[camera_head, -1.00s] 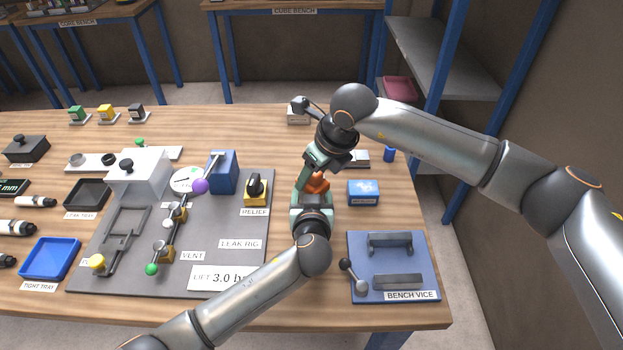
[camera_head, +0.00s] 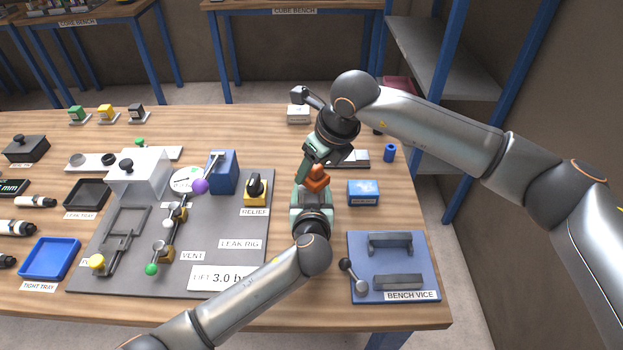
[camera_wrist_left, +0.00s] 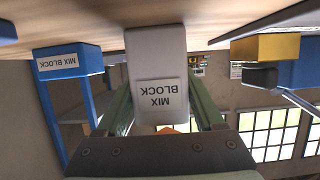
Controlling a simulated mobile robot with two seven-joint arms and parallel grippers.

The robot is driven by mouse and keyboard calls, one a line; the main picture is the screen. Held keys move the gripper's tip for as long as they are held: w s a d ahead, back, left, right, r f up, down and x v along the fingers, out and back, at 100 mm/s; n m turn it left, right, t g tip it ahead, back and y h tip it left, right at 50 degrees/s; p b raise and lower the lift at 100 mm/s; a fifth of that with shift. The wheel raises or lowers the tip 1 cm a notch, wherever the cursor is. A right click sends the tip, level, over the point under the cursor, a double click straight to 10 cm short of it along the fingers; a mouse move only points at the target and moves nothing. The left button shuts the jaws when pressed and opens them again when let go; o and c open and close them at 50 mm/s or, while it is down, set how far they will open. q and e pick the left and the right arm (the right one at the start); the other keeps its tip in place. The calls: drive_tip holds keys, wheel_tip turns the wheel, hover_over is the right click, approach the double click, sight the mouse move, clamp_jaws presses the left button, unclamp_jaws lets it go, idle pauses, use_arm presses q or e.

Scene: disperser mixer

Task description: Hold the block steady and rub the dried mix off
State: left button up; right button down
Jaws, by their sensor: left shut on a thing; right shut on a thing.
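In the left wrist view a pale grey block (camera_wrist_left: 155,55) with an upside-down MIX BLOCK label sits between the green fingers of my left gripper (camera_wrist_left: 163,108), which is shut on it. My left gripper also shows in the head view (camera_head: 311,196), where I cannot make out the block. My right gripper (camera_head: 306,172) is just above it, pointing down, and is shut on an orange thing (camera_head: 318,178). A sliver of orange also shows behind the block in the left wrist view. Any dried mix is hidden, and I cannot tell whether the orange thing touches the block.
A blue box (camera_head: 363,192) stands just right of the grippers. A blue bench vice (camera_head: 356,276) is at the front right. The grey leak rig board (camera_head: 225,222) lies to the left. A small blue cylinder (camera_head: 390,153) stands near the right table edge.

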drive_tip(key=shift+r, duration=0.15)
use_arm(q)
drive_tip(key=o, duration=1)
use_arm(e)
drive_tip(key=w+a+v, duration=0.1)
drive_tip(key=v, duration=0.9)
drive_tip(key=shift+r, duration=0.55)
use_arm(q)
drive_tip(key=shift+r, duration=0.15)
use_arm(e)
drive_tip(key=shift+r, duration=0.1)
use_arm(q)
drive_tip(key=shift+r+p, duration=0.35)
drive_tip(key=shift+r, duration=0.15)
use_arm(e)
drive_tip(key=shift+r, duration=0.3)
use_arm(q)
drive_tip(key=shift+o, duration=0.2)
drive_tip(key=o, duration=0.3)
